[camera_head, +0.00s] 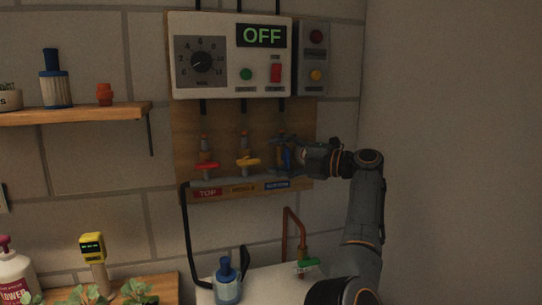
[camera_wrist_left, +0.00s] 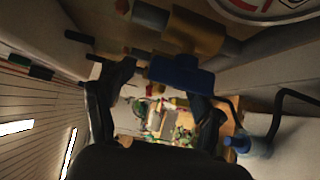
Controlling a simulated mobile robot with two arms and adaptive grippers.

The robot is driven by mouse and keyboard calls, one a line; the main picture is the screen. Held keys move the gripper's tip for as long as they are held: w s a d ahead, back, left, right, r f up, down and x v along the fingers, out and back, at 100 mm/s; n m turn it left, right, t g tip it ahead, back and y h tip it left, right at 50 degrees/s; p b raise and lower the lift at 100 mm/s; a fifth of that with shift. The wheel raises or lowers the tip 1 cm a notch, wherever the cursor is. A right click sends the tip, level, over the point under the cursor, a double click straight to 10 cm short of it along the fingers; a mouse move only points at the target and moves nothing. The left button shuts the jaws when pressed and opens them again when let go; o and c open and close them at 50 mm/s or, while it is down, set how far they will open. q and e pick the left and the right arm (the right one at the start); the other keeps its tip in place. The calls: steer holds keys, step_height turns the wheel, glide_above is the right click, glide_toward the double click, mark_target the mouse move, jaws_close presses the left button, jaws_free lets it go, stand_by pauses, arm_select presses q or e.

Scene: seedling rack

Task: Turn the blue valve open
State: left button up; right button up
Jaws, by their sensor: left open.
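The blue valve (camera_head: 287,159) is the rightmost of three valves on the wooden board, above a blue label (camera_head: 277,185). My left gripper (camera_head: 299,153) is at it, reaching from the right and partly covering it. In the left wrist view the blue handle (camera_wrist_left: 180,73) lies at the tips of my open left gripper (camera_wrist_left: 163,84), overlapping the right-hand finger. I cannot tell whether they touch. The red valve (camera_head: 206,166) and yellow valve (camera_head: 248,162) stand to the left. My right gripper is not in view.
A control box (camera_head: 213,83) reading OFF hangs above the valves. A wooden shelf (camera_head: 80,114) is at left. Below are a blue-topped bottle (camera_head: 228,284), a copper pipe with a green handle (camera_head: 307,265) and a yellow meter (camera_head: 93,247). The right wall is bare.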

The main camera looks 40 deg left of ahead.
arm_select(q)
steer(key=shift+w+d+f, duration=0.1)
steer(key=shift+w+f, duration=0.2)
steer(key=shift+f, duration=0.25)
steer(key=v, duration=0.4)
steer(key=shift+w+f, duration=0.2)
steer(key=shift+w, duration=0.25)
glide_toward(287, 161)
steer(key=shift+s+a+r, duration=0.15)
steer(key=shift+s+r, duration=0.15)
steer(key=shift+s, duration=0.25)
steer(key=shift+s+a+r, duration=0.15)
steer(key=shift+s+r, duration=0.2)
steer(key=shift+s, duration=0.2)
steer(key=shift+s+r, duration=0.1)
